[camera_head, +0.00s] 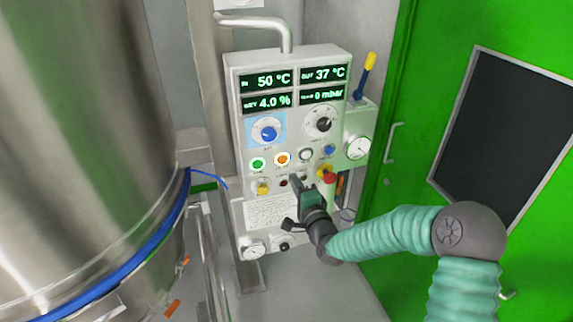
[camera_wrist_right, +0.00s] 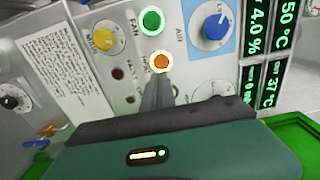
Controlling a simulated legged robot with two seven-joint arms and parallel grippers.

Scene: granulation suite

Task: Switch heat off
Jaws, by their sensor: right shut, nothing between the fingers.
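The control panel (camera_head: 236,150) is a pale upright box with lit displays. An orange lit button (camera_head: 282,158) sits right of a green lit button (camera_head: 258,163). My right gripper (camera_head: 295,181) is in front of the panel, below the orange button, shut and empty. In the wrist view, the orange button (camera_wrist_right: 161,62) glows just beyond my closed fingertips (camera_wrist_right: 158,82), which overlap its lower edge; I cannot tell whether they touch. The green button (camera_wrist_right: 152,20) there is marked FAN; the orange one's label is partly hidden. My left gripper is not in view.
A blue knob (camera_head: 268,131), black knob (camera_head: 322,122), yellow knob (camera_head: 263,188) and red mushroom button (camera_head: 329,177) crowd the panel. A steel vessel (camera_head: 80,150) stands left. A green door (camera_head: 430,100) is at right.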

